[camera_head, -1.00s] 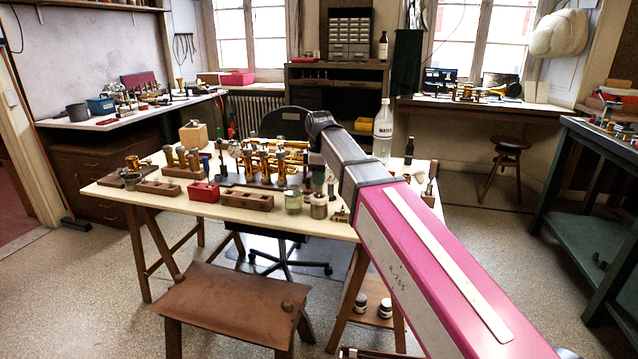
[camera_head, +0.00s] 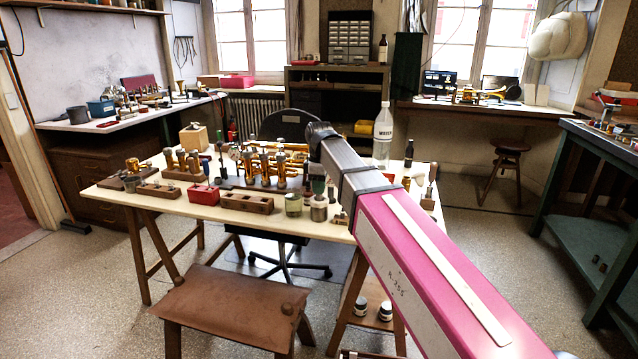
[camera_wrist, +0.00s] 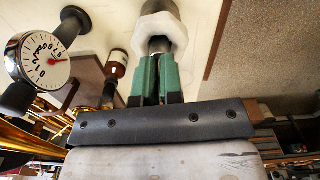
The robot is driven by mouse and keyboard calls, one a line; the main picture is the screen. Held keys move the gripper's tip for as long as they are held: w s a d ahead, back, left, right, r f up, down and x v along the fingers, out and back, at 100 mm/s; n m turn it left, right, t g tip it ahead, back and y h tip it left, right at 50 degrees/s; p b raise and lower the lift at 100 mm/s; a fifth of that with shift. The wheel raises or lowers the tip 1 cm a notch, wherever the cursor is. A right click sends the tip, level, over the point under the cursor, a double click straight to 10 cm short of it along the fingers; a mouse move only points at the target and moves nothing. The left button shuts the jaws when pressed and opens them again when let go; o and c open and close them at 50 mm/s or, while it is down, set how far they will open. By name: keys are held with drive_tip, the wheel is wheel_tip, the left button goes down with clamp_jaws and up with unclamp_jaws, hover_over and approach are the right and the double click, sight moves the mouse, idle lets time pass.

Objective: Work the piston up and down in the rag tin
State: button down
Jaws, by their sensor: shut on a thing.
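My gripper (camera_wrist: 160,80) has green fingers, shut on the piston (camera_wrist: 158,45), a grey metal cylinder. In the wrist view the piston's far end goes into the white rag (camera_wrist: 153,32) at the mouth of the rag tin (camera_wrist: 162,8). How deep it sits is hidden. In the head view the tin (camera_head: 319,211) stands near the front edge of the bench, and my gripper (camera_head: 317,187) is right above it. The piston is too small to make out there, with my arm close behind.
A glass jar (camera_head: 293,205) stands just left of the tin. Wooden blocks (camera_head: 247,202) and a red box (camera_head: 204,193) line the bench's front. Brass horn parts (camera_head: 265,165) are behind. A dial gauge (camera_wrist: 45,60) is near in the wrist view. A water bottle (camera_head: 383,135) stands behind my arm.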

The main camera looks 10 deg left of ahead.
drive_tip(key=shift+f, duration=0.35)
drive_tip(key=shift+r, duration=0.15)
drive_tip(key=shift+r, duration=1.6)
drive_tip(key=shift+f, duration=0.1)
idle(0.6)
drive_tip(key=shift+r, duration=0.3)
drive_tip(key=shift+r, duration=2.85)
